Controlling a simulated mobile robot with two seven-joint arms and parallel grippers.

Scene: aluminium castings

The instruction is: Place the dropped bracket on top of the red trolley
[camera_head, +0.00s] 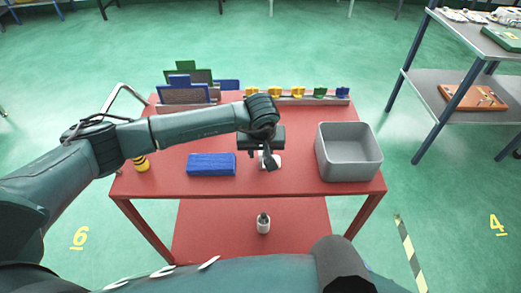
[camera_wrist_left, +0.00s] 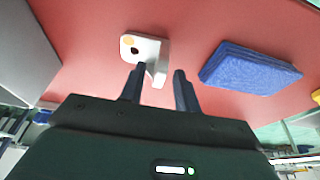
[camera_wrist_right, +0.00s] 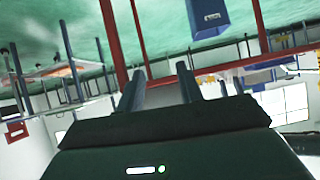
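The pale grey-white bracket (camera_head: 276,160) lies on the top of the red trolley (camera_head: 225,135), near its middle. In the left wrist view the bracket (camera_wrist_left: 144,47) shows a flat plate with a hole and an upright tab. My left gripper (camera_head: 266,160) is over the bracket and hides part of it in the head view. Its fingers (camera_wrist_left: 158,88) are apart, with the tab between them, closer to the left finger in that view. I see no grip on it. My right gripper (camera_wrist_right: 160,85) has its fingers apart; a grey surface shows between them, its distance unclear.
On the trolley top, a blue block (camera_head: 211,165) lies left of the bracket and a grey bin (camera_head: 348,155) stands to the right. Racks with coloured pieces (camera_head: 298,97) line the back. A small bottle (camera_head: 263,223) stands on the lower shelf. A shelf unit (camera_head: 462,85) is at right.

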